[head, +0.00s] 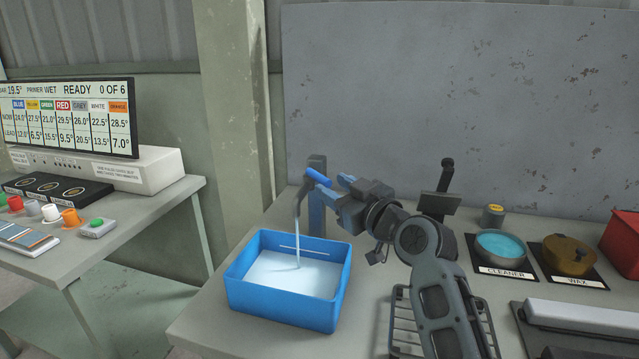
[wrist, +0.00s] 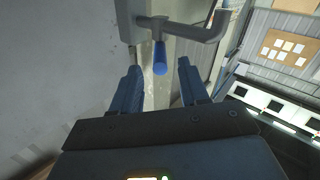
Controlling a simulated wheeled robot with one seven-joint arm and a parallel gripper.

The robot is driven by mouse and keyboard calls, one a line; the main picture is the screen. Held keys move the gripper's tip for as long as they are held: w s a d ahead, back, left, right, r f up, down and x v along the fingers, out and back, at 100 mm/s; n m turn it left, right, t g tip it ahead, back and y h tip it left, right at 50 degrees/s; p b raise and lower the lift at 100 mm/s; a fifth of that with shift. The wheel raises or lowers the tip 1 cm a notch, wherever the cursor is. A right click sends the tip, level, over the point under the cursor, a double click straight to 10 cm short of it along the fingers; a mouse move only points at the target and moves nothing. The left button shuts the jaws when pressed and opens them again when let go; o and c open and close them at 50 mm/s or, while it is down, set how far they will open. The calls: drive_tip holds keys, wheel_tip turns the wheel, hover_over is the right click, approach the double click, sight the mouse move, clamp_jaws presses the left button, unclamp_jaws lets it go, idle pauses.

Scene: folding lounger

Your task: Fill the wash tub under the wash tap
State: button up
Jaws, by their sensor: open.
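The blue wash tub (head: 290,306) stands on the grey bench under the wash tap (head: 317,196). A stream of water (head: 298,240) runs from the tap's spout into the tub. Pale water lies in the tub, below a white line on its far inner wall. The tap's blue lever (head: 319,177) points toward my gripper (head: 336,181). In the wrist view the blue lever (wrist: 160,58) lies ahead of and between the two blue fingers of my gripper (wrist: 160,85). My gripper is open, with nothing held. I cannot tell whether a finger touches the lever.
A cleaner dish (head: 502,250), a wax pot (head: 569,257) and a red box (head: 625,240) stand on the right. A wire rack (head: 401,318) lies beneath my arm. The left table holds a screen (head: 68,117) and several coloured knobs. A grey panel (head: 450,90) closes the back.

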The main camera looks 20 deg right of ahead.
sight(306, 170)
drive_tip(key=shift+p+x, duration=0.4)
drive_tip(key=shift+x, duration=2.35)
drive_tip(key=shift+c, duration=0.2)
clamp_jaws()
